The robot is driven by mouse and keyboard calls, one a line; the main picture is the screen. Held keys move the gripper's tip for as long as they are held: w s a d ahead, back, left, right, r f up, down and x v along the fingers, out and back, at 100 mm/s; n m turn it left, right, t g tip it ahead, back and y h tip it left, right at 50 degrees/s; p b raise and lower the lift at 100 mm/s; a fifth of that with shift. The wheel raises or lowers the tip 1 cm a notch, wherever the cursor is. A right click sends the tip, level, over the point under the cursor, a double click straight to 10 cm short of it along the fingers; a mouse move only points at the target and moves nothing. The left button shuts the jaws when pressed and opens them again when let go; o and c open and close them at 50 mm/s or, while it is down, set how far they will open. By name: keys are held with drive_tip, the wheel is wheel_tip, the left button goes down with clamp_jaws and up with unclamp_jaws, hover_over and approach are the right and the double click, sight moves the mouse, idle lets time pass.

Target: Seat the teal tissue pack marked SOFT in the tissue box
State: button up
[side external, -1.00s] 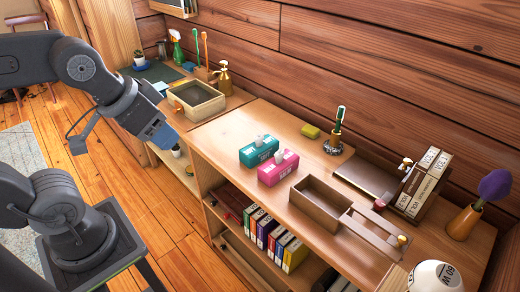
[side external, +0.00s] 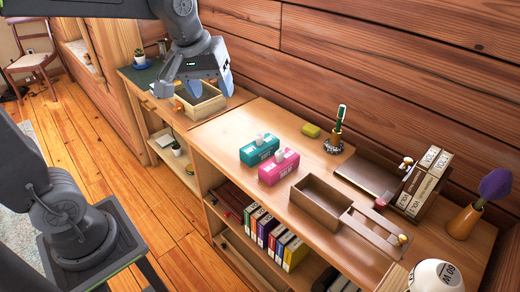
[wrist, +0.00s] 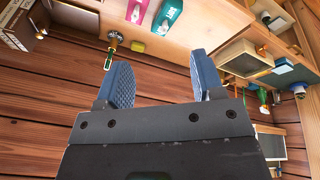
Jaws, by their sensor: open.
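The teal tissue pack (side external: 259,149) stands on the wooden counter with a white tissue tuft on top; it also shows at the top of the wrist view (wrist: 172,14). A pink pack (side external: 278,168) stands close to its right. An open, empty-looking brown wooden box (side external: 309,208), seemingly the tissue box, sits to the right of the packs. A slotted wooden lid or frame (side external: 378,224) lies beside it. My gripper (side external: 205,86) is open and empty, up and left of the teal pack, in front of the light wooden tray. Its blue fingers (wrist: 163,78) are apart in the wrist view.
The light wooden tray (side external: 207,108) stands at the back left. A yellow block (side external: 311,131), a holder with a green brush (side external: 335,135), boxes marked VOL (side external: 425,185) and an orange vase (side external: 463,222) line the counter. Books (side external: 270,236) fill the shelf below. Counter space left of the packs is clear.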

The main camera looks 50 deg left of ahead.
drive_tip(key=w+a+f+n+g, duration=0.25)
drive_tip(key=w+f+n, duration=0.2)
drive_tip(key=w, duration=0.55)
drive_tip(key=n, duration=0.7)
hover_over(260, 135)
drive_tip(key=shift+m+g, duration=0.25)
drive_tip(key=shift+g, duration=0.2)
drive_tip(key=f, duration=1.6)
drive_tip(key=shift+s+d+f, duration=0.15)
drive_tip(key=shift+s+f, duration=0.1)
drive_tip(key=shift+w+a+f, duration=0.1)
drive_tip(key=shift+w+f, duration=0.05)
drive_tip(key=shift+f, duration=1.3)
drive_tip(key=shift+w+a+f, duration=0.1)
drive_tip(key=shift+f, duration=1.35)
drive_tip(key=shift+c, duration=0.2)
clamp_jaws()
